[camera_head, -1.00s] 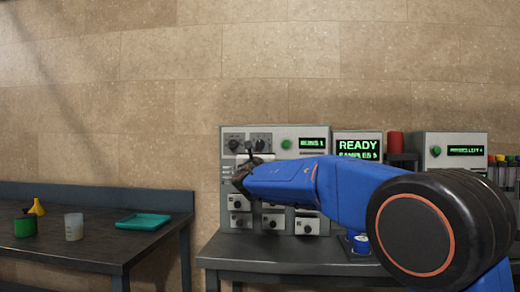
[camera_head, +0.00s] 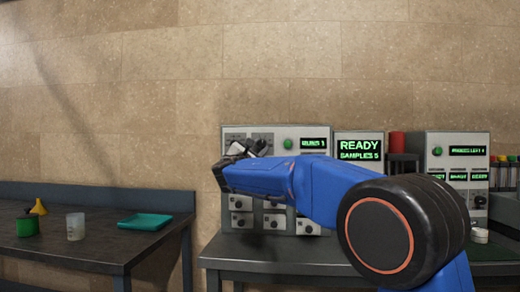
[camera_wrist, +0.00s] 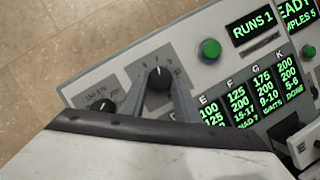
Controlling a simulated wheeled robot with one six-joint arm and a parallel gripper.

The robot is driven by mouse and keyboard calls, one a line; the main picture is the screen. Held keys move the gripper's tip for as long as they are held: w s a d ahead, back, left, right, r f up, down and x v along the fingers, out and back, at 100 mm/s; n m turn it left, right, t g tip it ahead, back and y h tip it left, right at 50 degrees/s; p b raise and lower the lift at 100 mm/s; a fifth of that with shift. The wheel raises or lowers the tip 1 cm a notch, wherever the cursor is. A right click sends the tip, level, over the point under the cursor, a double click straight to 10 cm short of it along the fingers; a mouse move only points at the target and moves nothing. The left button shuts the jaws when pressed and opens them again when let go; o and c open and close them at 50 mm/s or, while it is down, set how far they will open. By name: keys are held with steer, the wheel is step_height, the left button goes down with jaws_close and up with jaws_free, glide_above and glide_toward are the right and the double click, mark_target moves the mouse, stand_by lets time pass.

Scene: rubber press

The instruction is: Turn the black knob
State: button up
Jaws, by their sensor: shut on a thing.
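The black knob (camera_wrist: 158,74) shows in the wrist view on a grey plate of the machine panel, with a white pointer mark and a printed scale around it. My gripper (camera_wrist: 159,84) is shut on this knob, one grey finger on either side. A second black knob (camera_wrist: 105,106) is to its left on the same panel, partly hidden by my gripper body. In the head view, my gripper (camera_head: 245,147) is at the upper left of the panel and hides the knobs there.
The panel has a green button (camera_wrist: 210,51) and a "RUNS 1" display (camera_wrist: 254,28). In the head view, a "READY" screen (camera_head: 359,149) stands beside it. A side table at left holds a teal tray (camera_head: 145,221), a beaker (camera_head: 75,227) and a green container (camera_head: 27,226).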

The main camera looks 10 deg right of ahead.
steer(key=m+g, duration=0.1)
steer(key=m, duration=0.2)
steer(key=m+g+h, duration=0.1)
steer(key=m, duration=0.1)
steer(key=shift+w+a+r+m, duration=0.1)
steer(key=shift+a+r+m, duration=0.1)
steer(key=shift+m, duration=0.2)
steer(key=shift+r+m+g, duration=0.15)
steer(key=shift+m+g, duration=0.85)
steer(key=shift+m, duration=1)
steer(key=o, duration=1)
steer(key=shift+o, duration=0.2)
steer(key=v, duration=1.7)
steer(key=shift+s, duration=0.25)
steer(key=shift+a+r, duration=0.1)
steer(key=shift+r, duration=0.05)
